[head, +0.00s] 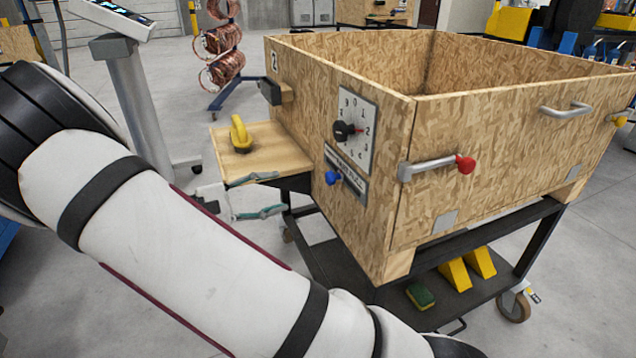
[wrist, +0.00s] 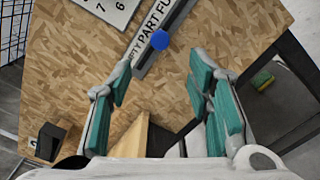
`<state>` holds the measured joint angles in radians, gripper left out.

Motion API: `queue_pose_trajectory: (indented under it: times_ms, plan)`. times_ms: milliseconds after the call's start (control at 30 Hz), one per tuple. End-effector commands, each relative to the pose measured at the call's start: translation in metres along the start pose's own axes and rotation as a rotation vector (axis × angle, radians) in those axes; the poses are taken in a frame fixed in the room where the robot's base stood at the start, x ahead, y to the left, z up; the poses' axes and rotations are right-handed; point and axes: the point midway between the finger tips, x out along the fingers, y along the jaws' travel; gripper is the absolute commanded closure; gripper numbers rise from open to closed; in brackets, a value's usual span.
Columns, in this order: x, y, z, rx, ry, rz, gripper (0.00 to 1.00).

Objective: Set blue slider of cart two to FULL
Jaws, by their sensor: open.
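Cart two is a chipboard crate (head: 300,120) on a dark wheeled frame, with a "2" on its side. The blue slider knob (head: 333,178) sticks out from a grey label strip (head: 347,168) below the dial. In the wrist view the blue knob (wrist: 160,40) sits beside the word PART, with the start of FULL further up the strip; its exact setting is hard to tell. My gripper (head: 283,192) is open and empty left of the knob. In the wrist view its teal-padded fingers (wrist: 160,70) are spread, with the knob ahead of the gap and apart from both.
A numbered dial (head: 345,130) with a black knob is just above the strip. A wooden side shelf (head: 265,150) with a yellow handle-like object (head: 240,134) juts out beside my gripper. A red-knobbed handle (head: 437,167) is on the adjacent face. Yellow wedges (head: 468,270) lie below.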

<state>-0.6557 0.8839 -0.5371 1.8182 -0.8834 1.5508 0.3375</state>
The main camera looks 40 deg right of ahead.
Motion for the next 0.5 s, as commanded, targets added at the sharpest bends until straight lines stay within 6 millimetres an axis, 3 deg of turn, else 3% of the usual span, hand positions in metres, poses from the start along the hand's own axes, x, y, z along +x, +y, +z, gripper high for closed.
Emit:
queue_pose_trajectory:
  times_ms: [167, 500]
  plan:
    - [0.02, 0.0, 0.001, 0.001, -0.003, -0.002, 0.54]
    - [0.086, -0.002, 0.0, 0.0, -0.002, -0.005, 0.54]
